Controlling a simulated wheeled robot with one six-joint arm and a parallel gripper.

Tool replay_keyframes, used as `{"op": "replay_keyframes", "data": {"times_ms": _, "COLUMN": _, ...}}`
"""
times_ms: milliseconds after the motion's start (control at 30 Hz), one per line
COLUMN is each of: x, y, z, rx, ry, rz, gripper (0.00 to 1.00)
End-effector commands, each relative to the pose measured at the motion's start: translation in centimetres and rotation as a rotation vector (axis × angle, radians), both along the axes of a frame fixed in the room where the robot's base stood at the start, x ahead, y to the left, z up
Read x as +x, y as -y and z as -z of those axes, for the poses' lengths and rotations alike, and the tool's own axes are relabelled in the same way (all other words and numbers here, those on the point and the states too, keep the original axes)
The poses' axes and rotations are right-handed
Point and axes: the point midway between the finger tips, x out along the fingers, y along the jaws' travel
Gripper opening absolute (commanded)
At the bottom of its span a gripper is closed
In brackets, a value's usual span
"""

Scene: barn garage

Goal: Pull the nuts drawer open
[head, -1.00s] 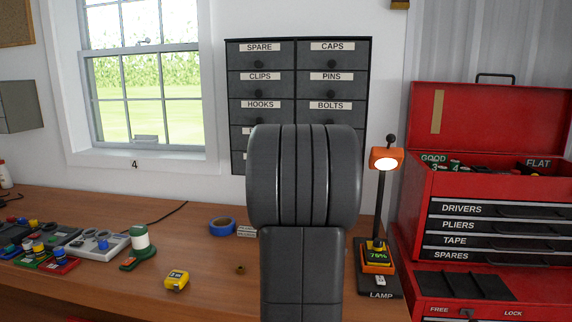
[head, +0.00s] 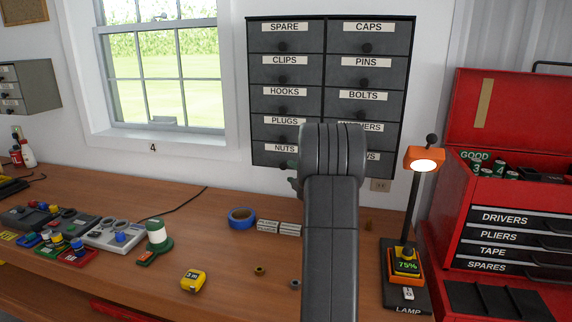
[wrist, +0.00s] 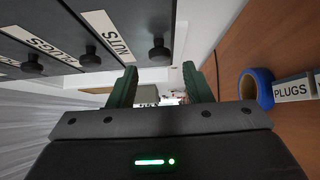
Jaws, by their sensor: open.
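The nuts drawer (head: 276,154) is the bottom drawer in the left column of the dark wall cabinet, and it looks shut. Its right part is hidden behind my arm and gripper in the head view. In the wrist view the nuts drawer (wrist: 117,30) is at the upper left, with its round black knob (wrist: 159,50) sticking out. My gripper (wrist: 160,85) is open, its two green fingers apart with nothing between them. In the head view only a bit of green finger (head: 292,181) shows beside my arm.
The wooden bench (head: 225,280) lies below the cabinet. On it are a blue tape roll (head: 241,218), small labelled boxes (head: 278,227), a yellow tape measure (head: 193,280) and a lit lamp (head: 425,160). A red toolbox (head: 505,215) stands at right.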

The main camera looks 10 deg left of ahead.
Motion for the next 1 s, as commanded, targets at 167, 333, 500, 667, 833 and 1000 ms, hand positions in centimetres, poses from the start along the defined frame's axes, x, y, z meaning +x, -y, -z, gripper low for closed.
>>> {"op": "replay_keyframes", "data": {"times_ms": 167, "x": 2.4, "y": -2.2, "z": -0.2, "rx": 0.001, "ry": -0.001, "rz": 0.0, "gripper": 0.45}}
{"op": "replay_keyframes", "data": {"times_ms": 333, "x": 3.5, "y": -3.3, "z": -0.1, "rx": 0.0, "ry": -0.001, "rz": 0.0, "gripper": 0.45}}
{"op": "replay_keyframes", "data": {"times_ms": 500, "x": 3.9, "y": -3.6, "z": 0.0, "rx": 0.001, "ry": -0.001, "rz": 0.001, "gripper": 0.45}}
{"op": "replay_keyframes", "data": {"times_ms": 667, "x": 3.9, "y": -3.6, "z": 0.0, "rx": 0.001, "ry": -0.001, "rz": 0.001, "gripper": 0.45}}
{"op": "replay_keyframes", "data": {"times_ms": 833, "x": 3.9, "y": -3.5, "z": 0.0, "rx": 0.001, "ry": -0.001, "rz": 0.001, "gripper": 0.19}}
{"op": "replay_keyframes", "data": {"times_ms": 1000, "x": 3.9, "y": -3.5, "z": 0.0, "rx": 0.001, "ry": -0.001, "rz": 0.001, "gripper": 0.0}}
